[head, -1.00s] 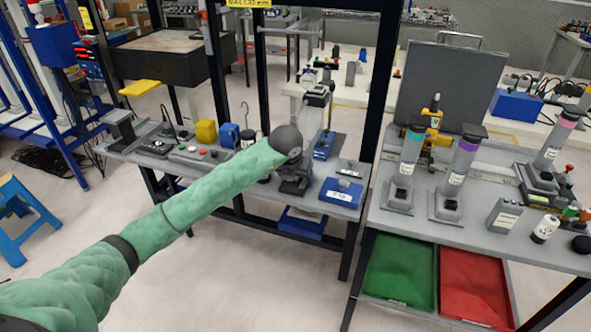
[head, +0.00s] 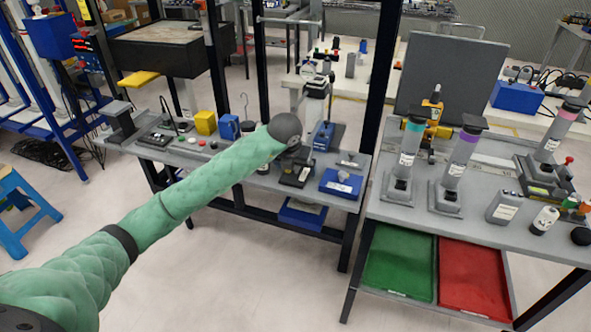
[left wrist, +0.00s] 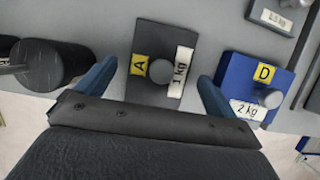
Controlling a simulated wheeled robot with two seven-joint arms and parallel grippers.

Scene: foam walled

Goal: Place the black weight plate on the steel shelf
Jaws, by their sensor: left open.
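I cannot tell which surface is the steel shelf. My right gripper is not in view.
A dark cylindrical object (left wrist: 48,62) stands close left of the left finger. Black posts (head: 380,90) rise behind the bench. The right bench (head: 395,215) holds several cylinders, above a green tray (head: 400,262) and a red tray (head: 475,272).

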